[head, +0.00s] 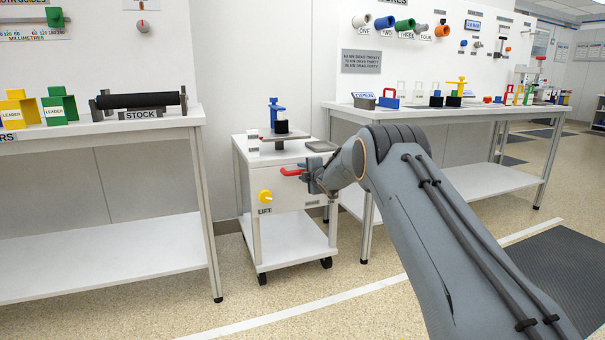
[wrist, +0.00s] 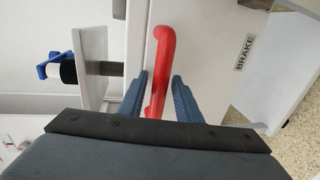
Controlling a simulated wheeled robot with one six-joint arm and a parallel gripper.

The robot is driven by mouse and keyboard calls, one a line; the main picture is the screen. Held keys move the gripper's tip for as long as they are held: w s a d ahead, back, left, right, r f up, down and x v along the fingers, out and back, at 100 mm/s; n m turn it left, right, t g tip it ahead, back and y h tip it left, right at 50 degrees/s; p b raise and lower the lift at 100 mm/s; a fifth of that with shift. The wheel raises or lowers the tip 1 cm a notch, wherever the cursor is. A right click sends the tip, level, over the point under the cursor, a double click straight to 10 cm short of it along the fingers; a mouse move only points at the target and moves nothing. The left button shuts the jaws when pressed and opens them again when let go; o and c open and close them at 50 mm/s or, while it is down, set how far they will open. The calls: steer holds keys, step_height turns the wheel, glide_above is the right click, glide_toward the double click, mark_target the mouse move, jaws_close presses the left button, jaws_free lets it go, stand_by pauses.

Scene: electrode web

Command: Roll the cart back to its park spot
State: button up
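The white cart (head: 291,200) stands on black casters in the gap between two benches. Its front panel carries a red brake lever (head: 293,172), a yellow LIFT knob (head: 265,196) and a BRAKE label. My gripper (head: 313,178) is at the right part of the front panel, close to the red lever. In the wrist view the red lever (wrist: 162,60) runs between the two blue-grey fingers of my gripper (wrist: 160,76). The fingers are spread, with a visible gap at the right finger. Contact at the left finger is hard to tell. No park spot marking can be made out.
A blue fixture with a black cylinder (head: 281,127) stands on the cart top. The left bench (head: 100,128) and right bench (head: 480,112) flank the cart. A white floor line (head: 300,310) crosses the open floor in front. A dark mat (head: 560,265) lies at the right.

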steer(key=shift+d+r, duration=0.15)
steer(key=shift+r, duration=0.15)
steer(key=shift+s+d+r+p, duration=0.1)
steer(key=shift+s+d+p, duration=0.25)
steer(key=shift+s, duration=0.2)
steer(key=f+p+v, duration=0.1)
steer(key=p+v, duration=0.1)
steer(key=v, duration=0.4)
steer(key=shift+s+a+r, duration=0.2)
steer(key=shift+s+r, duration=0.05)
steer(key=shift+s, duration=0.05)
